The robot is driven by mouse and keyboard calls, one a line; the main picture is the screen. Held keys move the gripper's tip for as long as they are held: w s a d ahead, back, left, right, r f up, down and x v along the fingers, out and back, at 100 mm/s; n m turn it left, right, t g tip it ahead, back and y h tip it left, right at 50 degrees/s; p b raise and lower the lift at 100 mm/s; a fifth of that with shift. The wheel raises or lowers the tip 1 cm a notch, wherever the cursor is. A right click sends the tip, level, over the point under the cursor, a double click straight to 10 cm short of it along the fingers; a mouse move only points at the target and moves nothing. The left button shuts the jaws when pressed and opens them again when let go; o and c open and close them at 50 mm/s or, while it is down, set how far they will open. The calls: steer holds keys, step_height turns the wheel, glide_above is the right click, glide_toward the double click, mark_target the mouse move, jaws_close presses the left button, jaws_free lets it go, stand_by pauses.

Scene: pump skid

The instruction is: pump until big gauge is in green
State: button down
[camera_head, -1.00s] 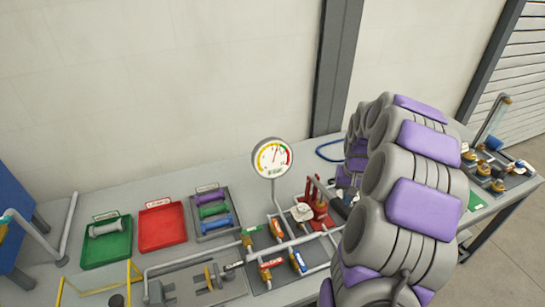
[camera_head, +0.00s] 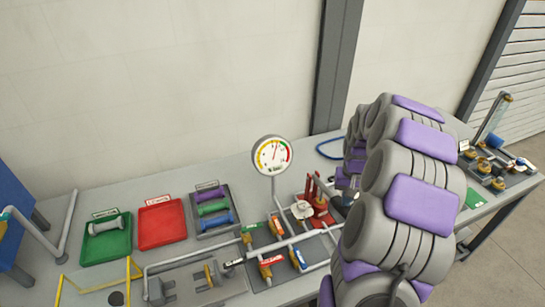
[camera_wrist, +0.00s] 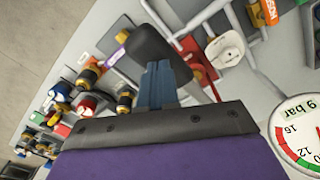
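The big round gauge (camera_head: 271,153) stands on a post above the bench in the head view. Its needle points up and slightly right, near the start of the green band; the exact reading is too small to tell. The red hand pump (camera_head: 318,200) stands just right of the gauge. My gripper (camera_wrist: 158,85) appears shut on a dark pump handle grip (camera_wrist: 150,48) in the wrist view. My arm partly covers the pump area in the head view.
Left of the gauge are a green tray (camera_head: 105,250), a red tray (camera_head: 162,238) and a grey tray with coloured cylinders. Pipes and valves with coloured handles (camera_head: 298,258) stand in front of the gauge. More fittings (camera_head: 490,165) lie at the far right.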

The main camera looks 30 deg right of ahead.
steer(key=shift+a+f+b, duration=0.1)
steer(key=shift+f+b, duration=0.65)
steer(key=shift+f, duration=2.65)
steer(key=shift+r, duration=0.2)
steer(key=shift+r+p, duration=1.35)
steer(key=shift+r, duration=2.7)
step_height(320, 180, up, 5)
steer(key=shift+r+p, duration=0.1)
steer(key=shift+p, duration=0.65)
